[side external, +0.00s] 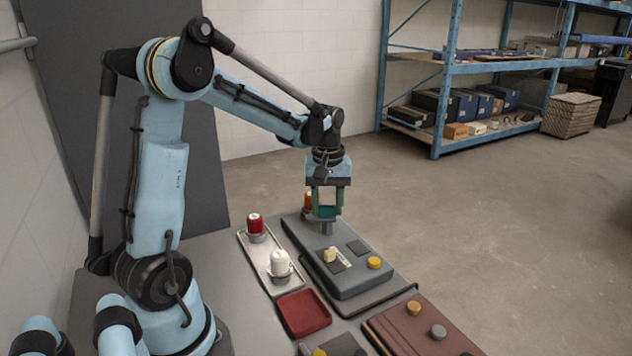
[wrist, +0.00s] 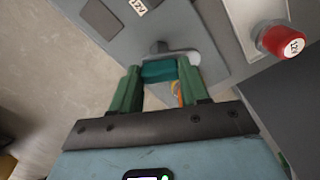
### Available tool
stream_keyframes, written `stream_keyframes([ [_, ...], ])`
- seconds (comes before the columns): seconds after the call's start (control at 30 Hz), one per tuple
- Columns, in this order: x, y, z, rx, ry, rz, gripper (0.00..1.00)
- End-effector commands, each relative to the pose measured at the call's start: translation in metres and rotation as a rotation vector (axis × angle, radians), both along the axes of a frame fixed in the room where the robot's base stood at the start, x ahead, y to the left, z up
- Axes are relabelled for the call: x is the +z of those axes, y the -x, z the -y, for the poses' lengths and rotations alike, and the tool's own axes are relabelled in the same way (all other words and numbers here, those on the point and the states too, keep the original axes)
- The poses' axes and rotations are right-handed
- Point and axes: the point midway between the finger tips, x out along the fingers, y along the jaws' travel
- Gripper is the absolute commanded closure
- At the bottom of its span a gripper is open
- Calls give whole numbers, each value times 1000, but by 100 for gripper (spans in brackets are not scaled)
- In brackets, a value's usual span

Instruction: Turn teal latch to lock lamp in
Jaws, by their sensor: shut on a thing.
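The teal latch (wrist: 159,71) lies between the two green fingers of my gripper (wrist: 157,78), which is shut on it above the grey panel (wrist: 200,50). In the side external view the teal latch (side external: 325,212) shows between the fingers of my gripper (side external: 326,205) at the far end of the grey panel (side external: 352,283). An orange lamp (side external: 308,202) stands just left of the fingers, partly hidden. In the wrist view only a sliver of orange (wrist: 178,93) shows behind the right finger. The latch's exact angle is hard to tell.
A light tray (side external: 262,250) left of the panel holds a red lamp (side external: 254,223) and a white lamp (side external: 280,262). A red tray (side external: 303,313) and a brown board (side external: 385,335) lie nearer. A yellow knob (side external: 374,263) and a cream block (side external: 330,255) sit on the panel.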

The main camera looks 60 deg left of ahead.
Motion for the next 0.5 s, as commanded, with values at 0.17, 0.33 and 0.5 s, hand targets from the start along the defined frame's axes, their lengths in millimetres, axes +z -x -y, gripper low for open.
stream_keyframes([
  [0.17,1,0,0,-169,1,-1,86],
  [0.33,1,0,0,-331,1,-1,86],
  [0.5,1,0,0,-492,1,-1,86],
])
